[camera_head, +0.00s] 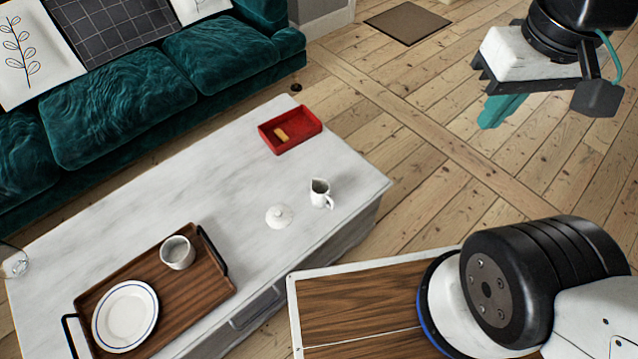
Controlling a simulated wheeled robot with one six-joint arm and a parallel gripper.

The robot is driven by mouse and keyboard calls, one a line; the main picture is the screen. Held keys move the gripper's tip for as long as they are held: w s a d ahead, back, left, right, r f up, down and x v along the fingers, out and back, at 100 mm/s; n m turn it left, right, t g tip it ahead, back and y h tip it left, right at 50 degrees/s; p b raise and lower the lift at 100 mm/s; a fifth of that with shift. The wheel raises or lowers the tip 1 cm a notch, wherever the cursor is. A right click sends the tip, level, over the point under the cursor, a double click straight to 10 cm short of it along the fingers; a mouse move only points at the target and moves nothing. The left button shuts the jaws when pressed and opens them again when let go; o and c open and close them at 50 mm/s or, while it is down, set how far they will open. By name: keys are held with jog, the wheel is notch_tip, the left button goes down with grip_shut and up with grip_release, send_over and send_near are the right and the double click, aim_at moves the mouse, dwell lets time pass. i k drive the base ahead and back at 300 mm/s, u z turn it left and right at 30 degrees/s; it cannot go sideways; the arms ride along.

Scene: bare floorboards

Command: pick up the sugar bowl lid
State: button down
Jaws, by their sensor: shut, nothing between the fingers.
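The white sugar bowl lid (279,216), round with a small knob on top, lies on the pale coffee table (190,198) near its right front edge. No bowl shows beneath it that I can make out. A small white pitcher (320,194) stands just to its right. My gripper (490,122), with teal fingers, is at the upper right, raised over the floor beyond the table's right end. It is shut and empty, well apart from the lid.
A red tray (290,145) with a small yellowish item sits behind the lid. A wooden tray (208,300) with a plate (125,316) and a cup (177,252) is at the front left. A teal sofa (130,105) lines the back.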

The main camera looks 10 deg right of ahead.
aim_at(278, 217)
jog(key=z, duration=0.65)
jog(key=i, duration=0.4)
jog(key=u, duration=1.7)
